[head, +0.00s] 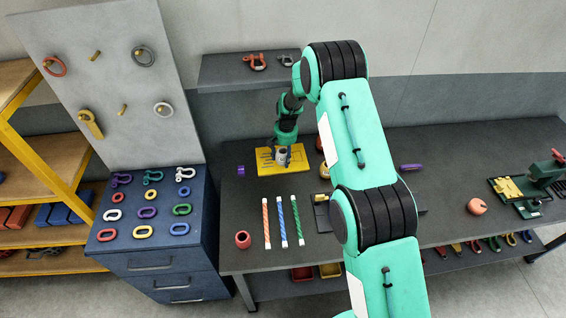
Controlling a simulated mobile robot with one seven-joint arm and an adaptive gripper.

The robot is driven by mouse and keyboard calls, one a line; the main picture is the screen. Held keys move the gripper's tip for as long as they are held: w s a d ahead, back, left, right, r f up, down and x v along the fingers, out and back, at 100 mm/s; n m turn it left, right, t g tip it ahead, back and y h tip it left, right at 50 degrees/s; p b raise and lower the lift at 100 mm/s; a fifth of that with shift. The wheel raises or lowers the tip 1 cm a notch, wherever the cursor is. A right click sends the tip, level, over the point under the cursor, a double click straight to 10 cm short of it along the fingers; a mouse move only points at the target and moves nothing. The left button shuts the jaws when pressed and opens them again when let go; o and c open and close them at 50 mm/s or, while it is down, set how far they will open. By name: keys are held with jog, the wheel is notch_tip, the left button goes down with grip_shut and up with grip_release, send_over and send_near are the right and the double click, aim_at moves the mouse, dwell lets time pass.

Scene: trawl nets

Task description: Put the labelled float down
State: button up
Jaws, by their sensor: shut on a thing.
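My gripper (283,157) points down over the yellow board (264,165) on the dark workbench, left of the large arm links. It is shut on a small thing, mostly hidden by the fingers. I cannot tell whether this is the labelled float, or whether it touches the board. Round float-like things stand on the bench: a red one (242,240) at the front left and an orange one (477,206) at the right. A yellow one (324,170) is partly hidden behind my arm. No label is readable on any of them.
Three striped rope pieces (282,221) lie in front of the board. A purple item (240,170) is left of it. A green vise (542,180) stands at the right. A blue cabinet (150,258) with shackles and rings is at the left. Bench between rope and orange float is partly blocked by my arm.

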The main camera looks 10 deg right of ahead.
aim_at(283, 162)
jog(key=shift+f+p, duration=0.35)
jog(key=shift+f, duration=1.35)
jog(key=shift+f, duration=0.15)
jog(key=o, duration=1.2)
jog(key=shift+d+r+b, duration=0.2)
jog(key=shift+r+b, duration=0.15)
jog(key=shift+r, duration=1.8)
jog(key=shift+s+r, duration=0.1)
jog(key=shift+r, duration=0.05)
